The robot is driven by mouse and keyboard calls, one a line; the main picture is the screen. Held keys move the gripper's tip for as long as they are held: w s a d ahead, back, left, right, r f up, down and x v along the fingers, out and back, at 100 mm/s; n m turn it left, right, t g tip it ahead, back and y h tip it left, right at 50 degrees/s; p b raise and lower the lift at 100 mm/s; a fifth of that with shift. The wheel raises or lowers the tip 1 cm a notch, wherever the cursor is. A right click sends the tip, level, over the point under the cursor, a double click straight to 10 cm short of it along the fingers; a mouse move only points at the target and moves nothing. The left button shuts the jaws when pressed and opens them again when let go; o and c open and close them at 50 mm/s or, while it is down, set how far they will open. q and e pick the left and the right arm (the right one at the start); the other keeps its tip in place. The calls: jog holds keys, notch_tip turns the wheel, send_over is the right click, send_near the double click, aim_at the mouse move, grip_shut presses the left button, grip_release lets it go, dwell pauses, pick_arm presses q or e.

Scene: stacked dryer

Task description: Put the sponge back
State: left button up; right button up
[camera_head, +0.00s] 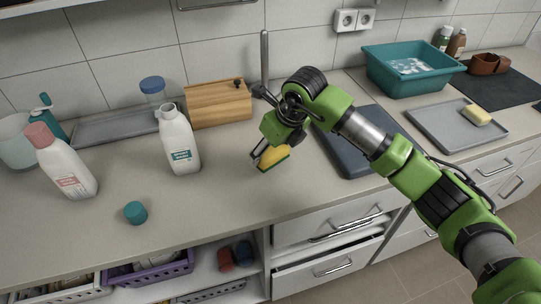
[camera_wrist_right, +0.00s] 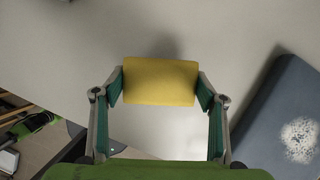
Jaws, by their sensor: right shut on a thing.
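My right gripper (camera_head: 268,156) is shut on a yellow sponge (camera_head: 271,156) and holds it over the counter, left of a dark slate-blue board. In the right wrist view the sponge (camera_wrist_right: 160,82) sits between the two green-padded fingers (camera_wrist_right: 160,100), with bare counter behind it. Its height above the counter is hard to tell. A second yellow sponge (camera_head: 477,115) lies on a grey tray (camera_head: 446,129) at the right. My left gripper is not in view.
The slate-blue board (camera_head: 344,158) is beside the gripper. A white bottle (camera_head: 178,140), a pink-capped bottle (camera_head: 66,168) and a teal cap (camera_head: 135,212) stand to the left. A wooden box (camera_head: 218,104) and a teal basin (camera_head: 388,80) are behind. Front counter is clear.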

aim_at(271, 158)
notch_tip(271, 158, down, 3)
jog(key=shift+w+f+p, duration=0.1)
jog(key=shift+p, duration=0.85)
jog(key=shift+f+b, duration=0.3)
jog(key=shift+b, duration=0.05)
jog(key=o, duration=1)
jog(key=shift+r, duration=0.15)
jog(key=shift+r, duration=0.2)
jog(key=b+v, duration=0.2)
jog(key=v, duration=0.9)
jog(key=shift+r, duration=0.35)
